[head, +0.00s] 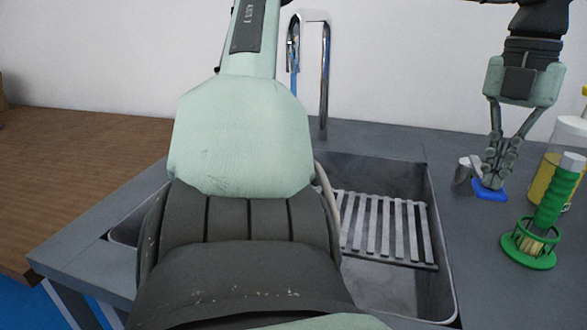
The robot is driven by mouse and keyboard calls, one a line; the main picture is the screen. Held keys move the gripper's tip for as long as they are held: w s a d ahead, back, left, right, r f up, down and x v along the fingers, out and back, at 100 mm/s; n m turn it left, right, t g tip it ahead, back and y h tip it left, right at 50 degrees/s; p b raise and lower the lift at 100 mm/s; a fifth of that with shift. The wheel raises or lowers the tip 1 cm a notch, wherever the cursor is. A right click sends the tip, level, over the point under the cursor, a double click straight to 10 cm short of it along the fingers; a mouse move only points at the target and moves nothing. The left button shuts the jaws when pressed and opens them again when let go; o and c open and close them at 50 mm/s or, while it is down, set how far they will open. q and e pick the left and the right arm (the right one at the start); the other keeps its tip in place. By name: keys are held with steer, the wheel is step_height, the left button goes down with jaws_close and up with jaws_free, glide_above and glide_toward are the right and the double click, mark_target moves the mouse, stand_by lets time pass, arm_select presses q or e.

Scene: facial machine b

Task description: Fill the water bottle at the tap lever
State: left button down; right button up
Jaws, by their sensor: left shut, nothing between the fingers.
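A tall chrome tap (325,75) stands behind the sink, with its spout bent over to the left. A thin blue strip (293,75) shows beside the spout; I cannot tell whether it is water or part of the tap. I cannot make out a water bottle or the tap lever clearly. My own large arm link covers the middle of the view.
The metal sink (440,240) holds a slatted rack (385,225). A small grey piece (463,170) lies left of the gripper. A green-handled brush (553,195) in a green holder (530,258) and a yellow bottle (541,178) stand at right. A brown wooden surface (85,180) is at left.

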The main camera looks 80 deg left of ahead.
arm_select(q)
steer(key=shift+r+p, duration=0.35)
steer(key=shift+p, duration=0.15)
steer(key=shift+f+h, duration=0.1)
steer(key=shift+h, duration=0.2)
steer(key=shift+r+p, duration=0.65)
steer(key=shift+r, duration=1.9)
